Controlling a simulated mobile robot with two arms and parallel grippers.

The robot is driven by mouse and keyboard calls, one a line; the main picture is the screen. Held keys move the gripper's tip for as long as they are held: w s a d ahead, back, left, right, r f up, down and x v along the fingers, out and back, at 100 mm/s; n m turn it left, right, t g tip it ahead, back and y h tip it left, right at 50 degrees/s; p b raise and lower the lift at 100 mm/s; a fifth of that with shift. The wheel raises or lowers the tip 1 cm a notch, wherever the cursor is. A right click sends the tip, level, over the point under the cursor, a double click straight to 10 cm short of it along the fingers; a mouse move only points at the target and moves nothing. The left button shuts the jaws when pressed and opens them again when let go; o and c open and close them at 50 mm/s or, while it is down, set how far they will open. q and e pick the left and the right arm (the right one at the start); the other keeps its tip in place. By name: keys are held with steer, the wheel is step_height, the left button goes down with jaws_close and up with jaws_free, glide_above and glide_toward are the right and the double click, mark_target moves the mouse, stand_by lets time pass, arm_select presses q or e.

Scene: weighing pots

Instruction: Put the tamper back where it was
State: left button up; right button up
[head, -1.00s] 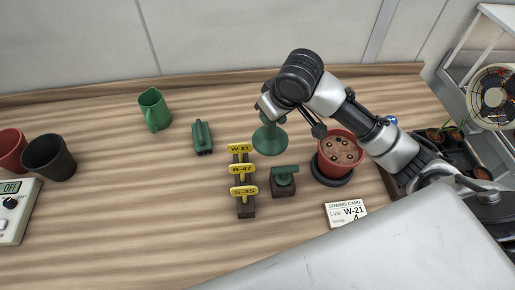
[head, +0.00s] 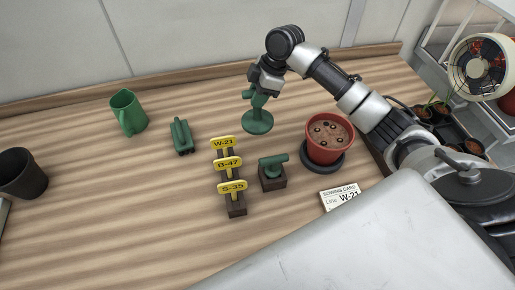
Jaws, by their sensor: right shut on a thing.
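The tamper (head: 257,122) is green with a round flat disc at the bottom and a handle above. My right gripper (head: 261,90) is shut on its handle from above. The tamper is upright, its disc low over or on the wooden worktop (head: 110,200) behind the tag rack; I cannot tell if it touches. My left gripper is not in view.
A red pot (head: 326,150) with seeds on its soil stands on a dark saucer at right. A rack of yellow tags (head: 228,165), a green tool on a dark block (head: 272,183), a green brush-like item (head: 182,136), a green jug (head: 127,113) and a sowing card (head: 341,195) stand nearby.

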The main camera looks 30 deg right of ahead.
mark_target(258, 122)
steer(key=shift+w+d+f, duration=0.1)
steer(key=shift+w+f, duration=0.05)
steer(key=shift+f, duration=0.3)
step_height(258, 122, down, 10)
steer(key=shift+d+r+p, duration=0.1)
steer(key=shift+p, duration=0.4)
steer(key=o, duration=0.9)
steer(key=shift+o, duration=0.2)
steer(key=b+v, duration=0.1)
steer(key=v, duration=1.1)
steer(key=shift+n, duration=0.3)
